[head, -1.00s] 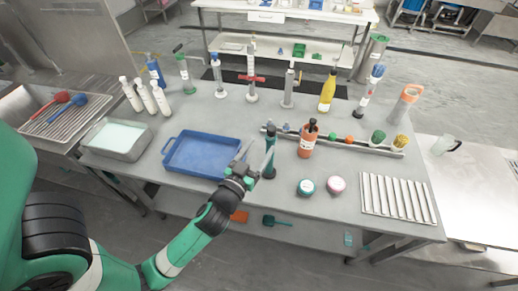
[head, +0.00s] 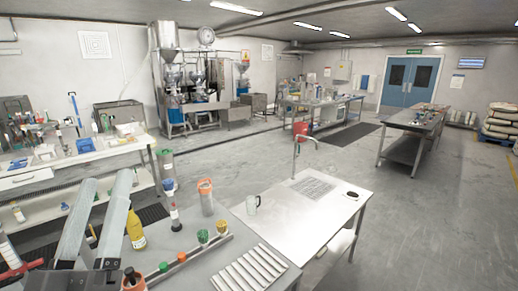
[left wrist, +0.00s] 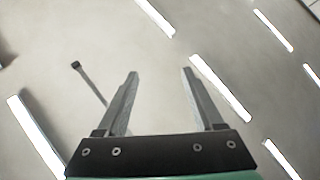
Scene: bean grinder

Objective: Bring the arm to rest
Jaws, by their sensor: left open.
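My left gripper (head: 105,184) is raised close to the head camera at the lower left, above the workbench. Its two long grey fingers point upward and are apart, with nothing between them. The gripper also shows in the left wrist view (left wrist: 160,74), open and empty against the ceiling and its bright light strips. My right gripper is in neither current view.
The workbench below holds a yellow bottle (head: 135,229), an orange-topped cylinder (head: 206,198) and a ridged white tray (head: 250,275). Open floor (head: 400,220) lies right.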

